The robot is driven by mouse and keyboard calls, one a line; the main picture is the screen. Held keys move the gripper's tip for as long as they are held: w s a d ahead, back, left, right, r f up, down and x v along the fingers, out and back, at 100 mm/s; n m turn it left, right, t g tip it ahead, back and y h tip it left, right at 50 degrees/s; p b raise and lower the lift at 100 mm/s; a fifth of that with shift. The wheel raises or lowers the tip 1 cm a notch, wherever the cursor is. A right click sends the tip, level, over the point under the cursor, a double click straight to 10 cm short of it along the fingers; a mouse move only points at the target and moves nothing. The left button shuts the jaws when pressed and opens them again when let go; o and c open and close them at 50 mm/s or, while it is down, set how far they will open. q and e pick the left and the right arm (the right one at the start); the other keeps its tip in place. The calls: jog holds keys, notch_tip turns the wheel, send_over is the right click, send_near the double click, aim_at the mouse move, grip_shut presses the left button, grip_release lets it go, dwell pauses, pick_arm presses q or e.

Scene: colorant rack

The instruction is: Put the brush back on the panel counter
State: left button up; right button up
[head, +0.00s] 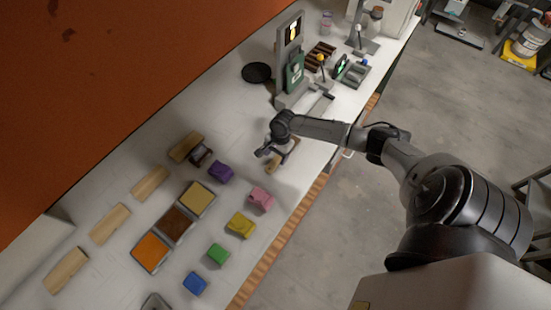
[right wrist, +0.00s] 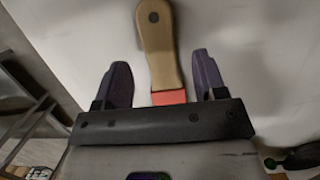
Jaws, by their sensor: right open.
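The brush has a tan wooden handle (right wrist: 158,45) and a red band (right wrist: 168,97) in the right wrist view. Its lower end is hidden behind the gripper body. In the head view, a small tan part of the brush (head: 288,158) shows at the gripper, over the white counter (head: 315,150). My right gripper (head: 271,154) is open, with its dark fingers on either side of the brush in the right wrist view (right wrist: 162,78). My left gripper is not in view.
Coloured blocks, including a pink one (head: 261,199) and a purple one (head: 221,171), stand left of the gripper. Beyond them are a tray with an orange square (head: 151,252) and several wooden blocks. A grey stand (head: 290,60) and a black disc (head: 257,72) are farther back.

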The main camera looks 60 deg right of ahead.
jog(key=v, duration=1)
jog(key=s+a+f+n, duration=0.2)
jog(key=s+a+n, duration=0.1)
jog(key=a, duration=0.3)
jog(key=s+a+f+n, duration=0.2)
jog(key=s+a+n, duration=0.2)
jog(key=a, duration=0.3)
jog(key=s+a+f+n, duration=0.1)
jog(key=s+a+n, duration=0.3)
jog(key=a, duration=0.3)
jog(key=shift+s+f+n+t, duration=0.1)
jog(key=shift+f+n+t, duration=0.25)
jog(key=shift+n, duration=0.55)
jog(key=s+a+r+n+t+h, duration=0.2)
jog(key=s+a+r+n, duration=0.3)
jog(key=s+r+n, duration=0.2)
jog(key=shift+s+a+r+n, duration=0.2)
jog(key=shift+s+n, duration=0.2)
jog(key=shift+s, duration=0.7)
jog(key=shift+t, duration=0.25)
